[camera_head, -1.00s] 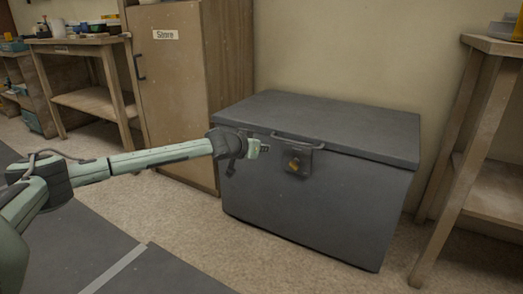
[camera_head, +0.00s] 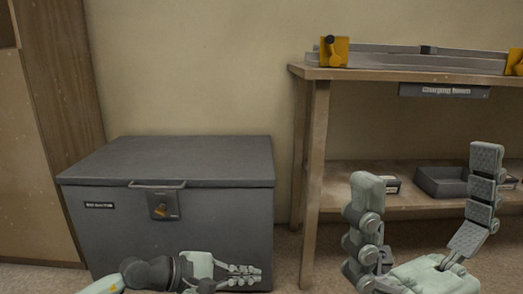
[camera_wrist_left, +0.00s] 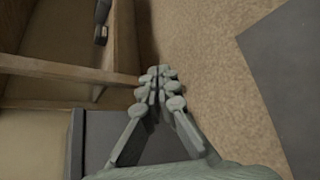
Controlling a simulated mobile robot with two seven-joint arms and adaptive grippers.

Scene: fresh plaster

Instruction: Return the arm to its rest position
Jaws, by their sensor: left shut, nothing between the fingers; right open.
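My left gripper (camera_head: 245,274) is at the bottom of the head view, in front of the lower part of the grey chest. Its fingers are shut and empty, pointing right. In the left wrist view the closed fingers (camera_wrist_left: 160,75) meet over the floor, with nothing between them. My right gripper (camera_head: 425,225) is large at the lower right of the head view, fingers pointing up and spread wide. It is open and empty, in front of the wooden bench. The rest of both arms is mostly out of the picture.
The grey chest (camera_head: 224,212) has its lid down, with a handle and a yellow-marked latch (camera_head: 163,205). A wooden bench (camera_head: 318,130) labelled as a charging bench stands to the right, with a dark tray (camera_head: 440,182) on its lower shelf. A wooden cabinet (camera_head: 62,90) is at the left.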

